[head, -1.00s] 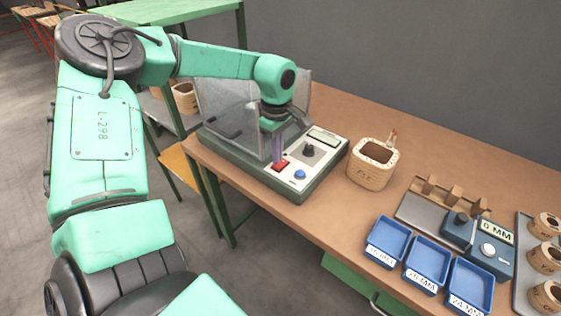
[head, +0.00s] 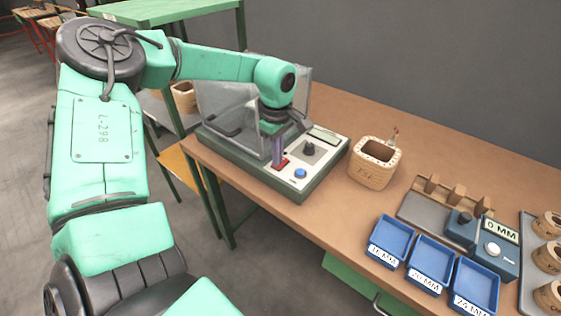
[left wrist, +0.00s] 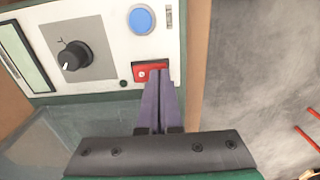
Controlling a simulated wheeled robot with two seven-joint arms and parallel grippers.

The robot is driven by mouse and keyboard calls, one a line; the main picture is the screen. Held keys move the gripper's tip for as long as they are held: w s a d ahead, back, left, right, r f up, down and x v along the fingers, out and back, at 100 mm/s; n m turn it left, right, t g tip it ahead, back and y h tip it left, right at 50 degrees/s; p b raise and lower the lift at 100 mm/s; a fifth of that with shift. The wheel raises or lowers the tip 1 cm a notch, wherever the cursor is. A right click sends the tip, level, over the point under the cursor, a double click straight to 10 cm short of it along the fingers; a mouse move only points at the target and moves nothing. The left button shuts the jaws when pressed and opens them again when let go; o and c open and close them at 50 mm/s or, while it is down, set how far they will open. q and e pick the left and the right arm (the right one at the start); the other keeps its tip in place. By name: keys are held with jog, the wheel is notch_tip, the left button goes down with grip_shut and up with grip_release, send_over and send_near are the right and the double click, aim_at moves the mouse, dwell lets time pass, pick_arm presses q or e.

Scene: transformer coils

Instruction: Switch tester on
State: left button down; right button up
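The tester (head: 313,190) is a dark green box with a pale panel on the table. Its panel carries a red switch (head: 282,162), a blue button (head: 300,173), a black knob (head: 309,149) and a small display (head: 327,135). In the left wrist view, the red switch (left wrist: 138,72) is partly hidden behind my left gripper (left wrist: 158,72). Its purple fingers are shut together with nothing between them, their tips at the switch. Whether they press it I cannot tell. In the head view the left gripper (head: 278,163) points down onto the switch. My right gripper is not in view.
A clear cover (head: 228,105) stands over the back of the tester, close to my left wrist. Blue trays (head: 411,262) and a 0 MM gauge (head: 490,240) lie further right.

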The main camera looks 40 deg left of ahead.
pick_arm(q)
jog(key=shift+r+p, duration=2.1)
jog(key=shift+r, duration=1.4)
jog(key=shift+f, duration=0.1)
